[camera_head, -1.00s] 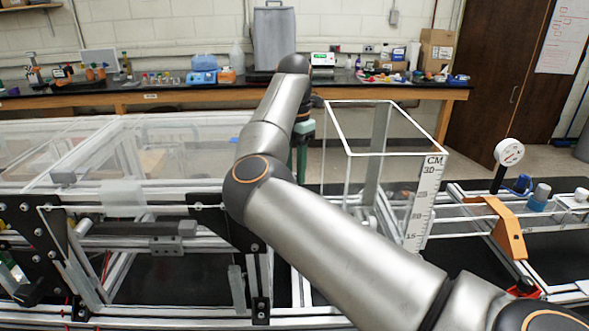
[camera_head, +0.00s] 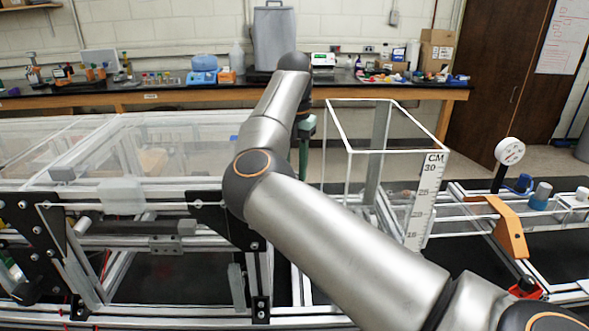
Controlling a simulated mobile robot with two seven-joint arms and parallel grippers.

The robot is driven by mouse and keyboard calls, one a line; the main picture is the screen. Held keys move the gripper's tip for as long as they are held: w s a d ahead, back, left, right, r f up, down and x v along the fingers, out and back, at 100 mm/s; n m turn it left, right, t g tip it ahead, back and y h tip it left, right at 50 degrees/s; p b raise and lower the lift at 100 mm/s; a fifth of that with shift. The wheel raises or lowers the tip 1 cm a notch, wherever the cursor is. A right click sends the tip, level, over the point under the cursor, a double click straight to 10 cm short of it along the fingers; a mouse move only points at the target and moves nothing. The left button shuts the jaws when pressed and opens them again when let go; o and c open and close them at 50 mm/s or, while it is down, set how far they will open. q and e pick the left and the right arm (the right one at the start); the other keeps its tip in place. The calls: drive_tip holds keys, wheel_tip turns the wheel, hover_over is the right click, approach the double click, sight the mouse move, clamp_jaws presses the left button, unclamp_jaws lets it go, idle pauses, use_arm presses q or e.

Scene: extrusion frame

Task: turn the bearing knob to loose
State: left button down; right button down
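My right arm comes in from the lower right, bends at an elbow in mid-picture and reaches away toward the back. Its far end hangs over the frame, between the long clear-topped box (camera_head: 180,150) and the clear tank (camera_head: 345,150). A dark green part (camera_head: 307,128) shows just beyond the forearm; I cannot tell whether it belongs to my gripper. My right gripper's fingertips are hidden behind the arm, so its opening cannot be seen. I cannot make out the bearing knob; the arm covers part of the frame. My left gripper is not in view.
A CM scale (camera_head: 425,200) stands on the tank's right side. Further right are a round dial gauge (camera_head: 509,151), an orange bracket (camera_head: 508,228) and a blue-grey knob (camera_head: 541,195) on rails. Black plates and metal bars fill the lower left. A cluttered bench (camera_head: 130,98) runs behind.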

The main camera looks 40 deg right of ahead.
drive_tip(key=n+b, duration=0.1)
drive_tip(key=n, duration=0.5)
drive_tip(key=shift+w+n, duration=0.1)
drive_tip(key=shift+n, duration=0.2)
drive_tip(key=n+b, duration=0.1)
drive_tip(key=n, duration=0.4)
drive_tip(key=shift+b, duration=0.3)
drive_tip(key=shift+n, duration=0.3)
drive_tip(key=c, duration=0.6)
unclamp_jaws()
wheel_tip(320, 180, up, 13)
drive_tip(key=shift+f+p, duration=0.2)
drive_tip(key=shift+p, duration=0.7)
